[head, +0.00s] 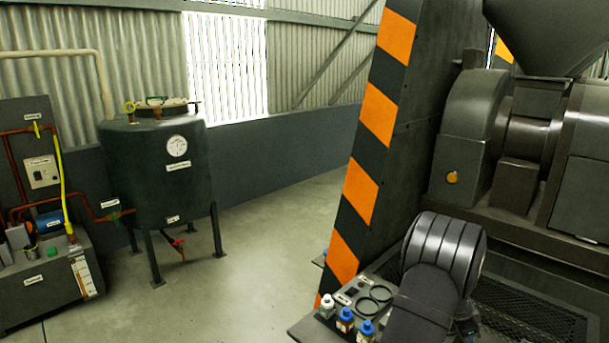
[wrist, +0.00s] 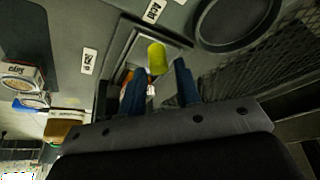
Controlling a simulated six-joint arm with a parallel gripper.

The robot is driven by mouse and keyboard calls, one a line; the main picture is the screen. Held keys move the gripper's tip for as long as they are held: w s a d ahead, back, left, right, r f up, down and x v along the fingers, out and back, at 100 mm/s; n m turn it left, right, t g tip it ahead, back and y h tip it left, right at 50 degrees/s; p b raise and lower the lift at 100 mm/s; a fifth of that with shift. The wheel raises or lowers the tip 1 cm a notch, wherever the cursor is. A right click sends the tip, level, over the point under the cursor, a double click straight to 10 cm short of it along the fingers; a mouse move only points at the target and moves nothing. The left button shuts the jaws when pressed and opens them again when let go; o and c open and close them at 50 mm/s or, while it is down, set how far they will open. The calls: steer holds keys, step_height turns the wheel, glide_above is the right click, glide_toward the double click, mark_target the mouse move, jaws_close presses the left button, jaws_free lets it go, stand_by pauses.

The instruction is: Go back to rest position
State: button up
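My gripper (wrist: 158,78) shows in the wrist view as two blue fingers standing apart with a clear gap between them. A yellow-green rounded object (wrist: 156,58) is seen just past the fingertips, in or over a square recess in a grey panel. I cannot tell how far it is from the fingers, but neither finger appears to press on it. In the head view my dark arm covers the gripper, at the lower right over the bench.
A grey bench (head: 303,330) holds small bottles, one white-capped (head: 327,306) and two blue-capped (head: 345,320). A striped column (head: 372,150) and the large press (head: 500,140) stand close by. A dark tank (head: 160,175) stands left, with open floor (head: 250,270) between.

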steer(key=shift+x, duration=0.9)
steer(key=shift+s+d, duration=0.15)
steer(key=shift+d, duration=0.05)
steer(key=shift+o, duration=0.4)
steer(key=o, duration=1.4)
steer(key=shift+d+r, duration=0.1)
steer(key=shift+o, duration=0.3)
steer(key=s+d+r+m+y, duration=0.2)
steer(key=r+m, duration=0.3)
steer(key=r, duration=0.3)
steer(key=shift+d+r+m+g, duration=0.2)
steer(key=shift+d+m+g, duration=0.1)
steer(key=shift+d, duration=0.45)
step_height(320, 180, up, 7)
steer(key=s+m+y, duration=0.1)
steer(key=m+y, duration=0.1)
steer(key=m, duration=0.1)
step_height(320, 180, down, 10)
steer(key=shift+s+r, duration=0.2)
steer(key=shift+r, duration=0.05)
steer(key=shift+d, duration=0.1)
